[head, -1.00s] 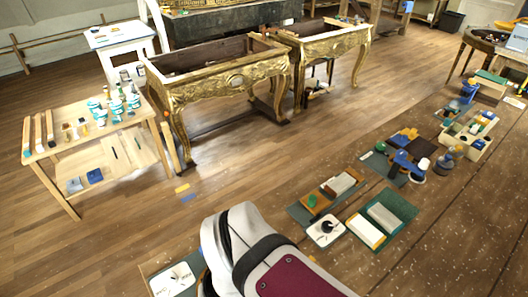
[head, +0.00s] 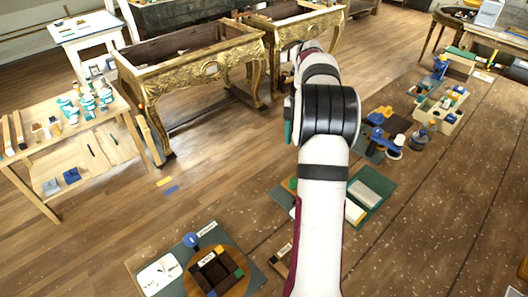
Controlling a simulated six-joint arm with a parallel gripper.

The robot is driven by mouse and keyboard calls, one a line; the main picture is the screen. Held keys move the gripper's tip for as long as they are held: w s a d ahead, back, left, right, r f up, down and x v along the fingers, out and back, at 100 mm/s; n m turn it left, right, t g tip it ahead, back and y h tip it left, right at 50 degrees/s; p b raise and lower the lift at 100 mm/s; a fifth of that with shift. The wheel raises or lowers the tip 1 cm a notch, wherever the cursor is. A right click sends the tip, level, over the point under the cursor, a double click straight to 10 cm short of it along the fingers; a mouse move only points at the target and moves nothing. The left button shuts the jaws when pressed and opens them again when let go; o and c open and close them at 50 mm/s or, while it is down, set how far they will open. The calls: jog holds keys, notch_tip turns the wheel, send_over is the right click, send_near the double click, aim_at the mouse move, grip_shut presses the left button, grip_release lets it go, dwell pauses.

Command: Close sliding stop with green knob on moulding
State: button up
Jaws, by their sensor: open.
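A small green knob (head: 293,184) shows at the left edge of my arm, in the middle of the head view. It sits on a brown wooden piece lying on a dark green mat (head: 279,197). My arm covers most of that piece, so I cannot tell how the stop stands on the moulding. My arm reaches away over the mat and bends at a black joint. My gripper cannot be made out; the far end of the arm is hidden behind its own links.
A green mat with a pale block (head: 364,194) lies right of my arm. Gilt consoles (head: 190,78) stand behind.

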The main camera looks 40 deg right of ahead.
notch_tip(320, 180, down, 16)
jog(key=shift+r, duration=0.25)
grip_shut()
